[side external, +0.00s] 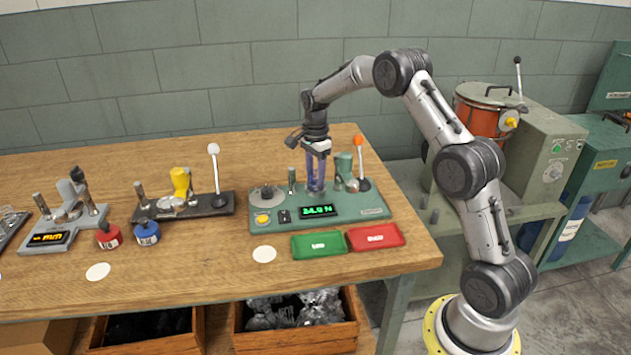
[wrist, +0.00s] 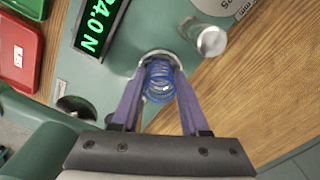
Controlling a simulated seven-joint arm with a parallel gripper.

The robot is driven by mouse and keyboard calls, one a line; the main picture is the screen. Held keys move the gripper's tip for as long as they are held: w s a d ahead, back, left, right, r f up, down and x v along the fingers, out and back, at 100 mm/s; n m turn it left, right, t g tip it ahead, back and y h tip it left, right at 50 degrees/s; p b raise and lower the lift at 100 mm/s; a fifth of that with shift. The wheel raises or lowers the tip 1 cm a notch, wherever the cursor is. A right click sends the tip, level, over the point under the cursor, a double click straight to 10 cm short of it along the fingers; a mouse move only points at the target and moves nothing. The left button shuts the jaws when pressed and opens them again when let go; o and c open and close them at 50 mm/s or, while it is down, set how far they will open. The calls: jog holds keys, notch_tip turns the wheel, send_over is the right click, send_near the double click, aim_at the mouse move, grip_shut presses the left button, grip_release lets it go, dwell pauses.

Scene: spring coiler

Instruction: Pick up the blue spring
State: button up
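The blue spring (wrist: 160,80) stands upright on a round metal seat of the green tester (side external: 372,209), between my gripper's two purple fingers in the wrist view. My gripper (side external: 316,189) points straight down over the tester in the side view, with its fingertips low by the seat. The fingers (wrist: 160,68) stand apart, one on each side of the coils and very close to them. I cannot tell whether they press on the spring. In the side view the fingers mostly hide the spring. The tester's lit green display (side external: 318,210) stands just in front.
A green tray (side external: 319,244) and a red tray (side external: 375,237) lie in front. Other instruments stand left.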

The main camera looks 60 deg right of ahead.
grip_shut()
jog(key=shift+r, duration=0.1)
